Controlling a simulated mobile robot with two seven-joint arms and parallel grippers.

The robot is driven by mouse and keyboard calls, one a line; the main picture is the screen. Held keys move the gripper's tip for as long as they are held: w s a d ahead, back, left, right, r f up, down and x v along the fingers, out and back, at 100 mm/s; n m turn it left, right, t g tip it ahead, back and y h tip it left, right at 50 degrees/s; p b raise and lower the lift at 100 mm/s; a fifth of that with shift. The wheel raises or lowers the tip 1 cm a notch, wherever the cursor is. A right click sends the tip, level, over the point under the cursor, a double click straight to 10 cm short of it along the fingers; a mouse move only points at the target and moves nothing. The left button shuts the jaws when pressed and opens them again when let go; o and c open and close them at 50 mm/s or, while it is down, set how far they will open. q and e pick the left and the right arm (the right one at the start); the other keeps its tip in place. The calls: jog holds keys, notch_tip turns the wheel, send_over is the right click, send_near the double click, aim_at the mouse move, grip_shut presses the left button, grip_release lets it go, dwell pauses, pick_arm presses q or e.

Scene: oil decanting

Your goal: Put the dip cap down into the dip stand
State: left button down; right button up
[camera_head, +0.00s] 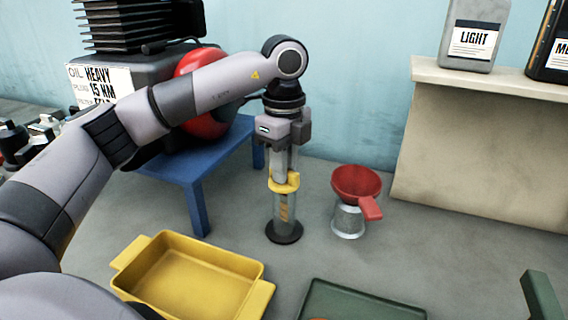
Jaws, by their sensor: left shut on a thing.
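My left gripper (284,165) points straight down and is shut on the yellow dip cap (284,184). The cap sits at the top of the dip stand (284,233), a clear upright tube on a round dark base standing on the grey surface. Orange marks show inside the tube. The fingers hide part of the cap, so I cannot tell whether it is seated or just above the rim. My right gripper is not in view.
A red funnel (357,181) rests on a metal cup (348,222) just right of the stand. A blue bench (198,208) stands close on the left. A yellow tray (262,290) and a green tray (318,293) lie in front. A pale shelf (470,150) bears oil containers.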

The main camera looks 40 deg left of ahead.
pick_arm(q)
jog(key=shift+f+b, duration=0.4)
jog(key=shift+f, duration=0.3)
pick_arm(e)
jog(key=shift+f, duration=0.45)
pick_arm(q)
jog(key=c, duration=1)
grip_release()
jog(key=shift+r, duration=0.1)
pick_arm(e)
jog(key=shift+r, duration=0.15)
pick_arm(q)
notch_tip(320, 180, up, 7)
jog(key=shift+f+p, duration=0.2)
jog(key=shift+p, duration=0.15)
jog(key=shift+r, duration=0.3)
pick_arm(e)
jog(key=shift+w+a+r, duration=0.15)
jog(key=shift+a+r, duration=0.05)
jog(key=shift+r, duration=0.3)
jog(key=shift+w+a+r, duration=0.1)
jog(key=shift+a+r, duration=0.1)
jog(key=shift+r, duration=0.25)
